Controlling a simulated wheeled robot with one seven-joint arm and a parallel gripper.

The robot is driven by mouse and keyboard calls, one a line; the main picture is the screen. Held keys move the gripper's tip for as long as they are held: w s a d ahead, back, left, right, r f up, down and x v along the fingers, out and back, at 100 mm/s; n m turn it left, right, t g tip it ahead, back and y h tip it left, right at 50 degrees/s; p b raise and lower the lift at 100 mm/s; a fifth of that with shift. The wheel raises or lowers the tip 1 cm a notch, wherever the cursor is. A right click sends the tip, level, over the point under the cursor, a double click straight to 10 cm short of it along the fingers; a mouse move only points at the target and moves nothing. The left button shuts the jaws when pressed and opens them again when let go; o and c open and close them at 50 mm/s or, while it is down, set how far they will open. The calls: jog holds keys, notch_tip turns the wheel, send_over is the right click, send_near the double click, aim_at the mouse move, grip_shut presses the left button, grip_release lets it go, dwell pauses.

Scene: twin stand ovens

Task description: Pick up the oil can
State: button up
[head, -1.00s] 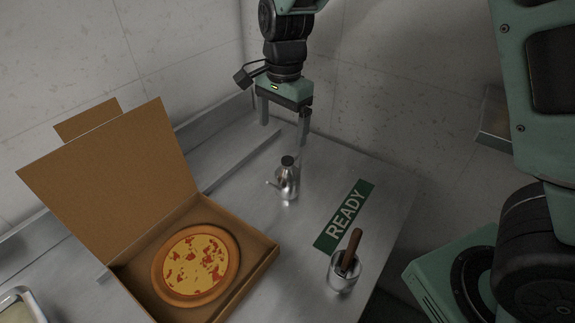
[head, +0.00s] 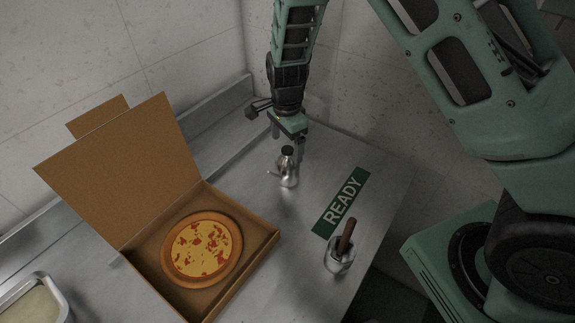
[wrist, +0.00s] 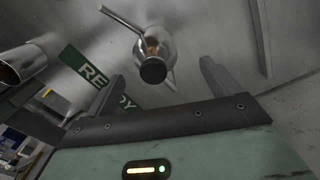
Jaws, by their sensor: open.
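The oil can (head: 288,172) is a small silver can with a black cap and a thin spout pointing left. It stands upright on the steel counter (head: 262,228). My gripper (head: 287,142) is open, pointing down at the far side of the can in the head view. In the wrist view the can (wrist: 152,52) is seen from its cap end, ahead of the gripper (wrist: 160,85) and between the lines of its two fingers. I see no finger contact with the can, though the head view partly overlaps them.
An open pizza box (head: 255,250) holding a pizza (head: 203,248) stands left of the can. A green READY sign (head: 341,203) lies to the right. A metal cup (head: 338,262) with a brown-handled tool is nearer. A wall closes the back.

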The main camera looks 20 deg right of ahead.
aim_at(287, 158)
jog(key=f+p, duration=0.1)
jog(key=f, duration=0.1)
jog(key=s+f+p, duration=0.1)
jog(key=f, duration=0.1)
jog(key=shift+f, duration=0.1)
jog(key=shift+w+f, duration=0.1)
jog(key=shift+f, duration=0.4)
jog(key=c, duration=1.2)
